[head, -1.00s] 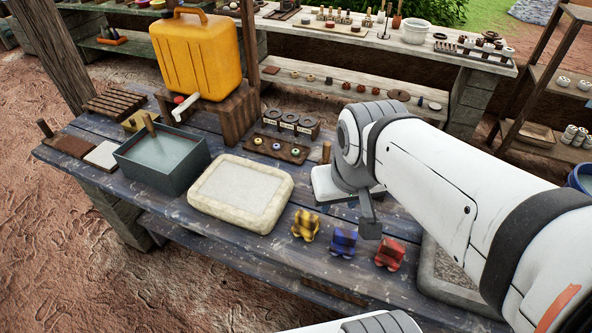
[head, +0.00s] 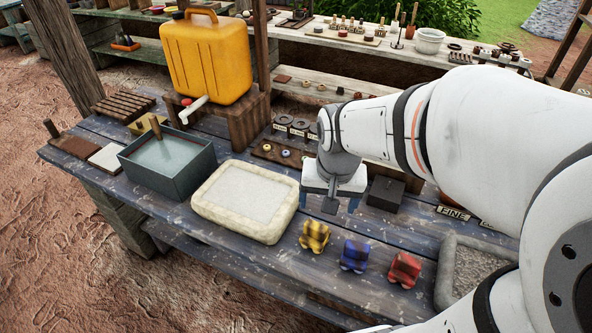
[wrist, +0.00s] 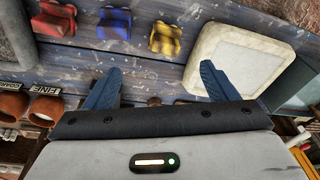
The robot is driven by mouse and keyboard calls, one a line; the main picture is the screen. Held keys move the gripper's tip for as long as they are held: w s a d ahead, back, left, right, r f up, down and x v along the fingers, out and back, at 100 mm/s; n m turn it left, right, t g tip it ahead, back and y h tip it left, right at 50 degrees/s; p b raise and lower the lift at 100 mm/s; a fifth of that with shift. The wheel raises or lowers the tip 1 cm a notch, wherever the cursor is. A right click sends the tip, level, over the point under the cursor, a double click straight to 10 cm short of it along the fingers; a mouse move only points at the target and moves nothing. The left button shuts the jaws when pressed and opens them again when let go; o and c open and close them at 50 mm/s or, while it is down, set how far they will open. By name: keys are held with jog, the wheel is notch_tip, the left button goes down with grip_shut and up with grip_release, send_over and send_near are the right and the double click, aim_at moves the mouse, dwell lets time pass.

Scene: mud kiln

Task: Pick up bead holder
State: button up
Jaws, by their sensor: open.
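A small dark wooden strip with coloured beads, which looks like the bead holder (head: 272,158), lies on the blue plank table behind the pale slab. A yellow bead and a blue bead show on it; its right end is hidden behind my arm. My gripper (head: 328,204) points down over the table, in front and to the right of the strip, apart from it. Its two blue fingers are spread and empty, as the wrist view also shows (wrist: 160,75). I cannot make out the strip in the wrist view.
A cream-rimmed slab (head: 250,203) and a grey water basin (head: 168,162) stand left of my gripper. Yellow (head: 315,237), blue (head: 354,256) and red (head: 404,270) blocks line the front. A dark box (head: 385,194) is to the right; a yellow jerrycan (head: 207,60) stands behind.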

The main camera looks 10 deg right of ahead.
aim_at(315, 237)
jog(key=shift+o, duration=0.7)
jog(key=w+f+m+b, duration=0.1)
jog(key=w+f, duration=0.1)
jog(key=f, duration=0.3)
jog(key=w+f+m+g+b, duration=0.1)
jog(key=w+f+m+b, duration=0.1)
jog(key=f, duration=0.3)
jog(key=w+f+m+g+b, duration=0.1)
jog(key=w+f, duration=0.2)
jog(key=f, duration=0.3)
jog(key=shift+m+b, duration=0.3)
jog(key=shift+w+f, duration=0.15)
jog(key=shift+f, duration=3.75)
jog(key=shift+c, duration=0.6)
jog(key=c, duration=1.1)
